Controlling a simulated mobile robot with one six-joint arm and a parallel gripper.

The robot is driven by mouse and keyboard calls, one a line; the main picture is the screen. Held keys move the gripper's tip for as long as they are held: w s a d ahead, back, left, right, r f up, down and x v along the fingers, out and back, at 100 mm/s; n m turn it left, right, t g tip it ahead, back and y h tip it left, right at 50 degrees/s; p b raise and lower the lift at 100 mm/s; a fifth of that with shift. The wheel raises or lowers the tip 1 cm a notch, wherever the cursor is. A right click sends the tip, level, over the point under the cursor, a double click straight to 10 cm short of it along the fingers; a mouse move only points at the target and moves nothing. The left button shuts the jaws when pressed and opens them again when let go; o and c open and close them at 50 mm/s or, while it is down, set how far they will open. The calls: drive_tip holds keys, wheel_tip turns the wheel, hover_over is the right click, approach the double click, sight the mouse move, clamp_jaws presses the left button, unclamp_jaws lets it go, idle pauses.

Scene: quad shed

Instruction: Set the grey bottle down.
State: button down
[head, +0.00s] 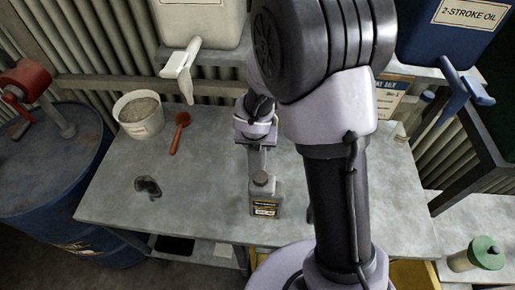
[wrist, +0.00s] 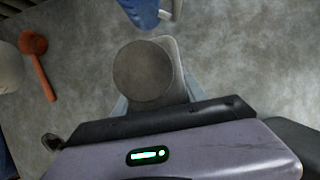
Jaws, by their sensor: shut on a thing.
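The grey bottle (head: 265,198) is upright near the front middle of the metal bench (head: 215,205), with a round cap and a dark and yellow label facing the front. My gripper (head: 263,160) is shut on the grey bottle, reaching it from the back. In the wrist view the bottle's round cap (wrist: 142,71) is seen from above, with the jaws close around the body below it. The bottle's base is at or just above the bench top; I cannot tell whether it touches.
White (head: 200,22) and blue (head: 445,38) containers with taps stand above the back. A green-lidded jar (head: 478,254) stands at lower right. Bench left of the bottle is clear.

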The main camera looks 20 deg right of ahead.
drive_tip(key=c, duration=0.6)
unclamp_jaws()
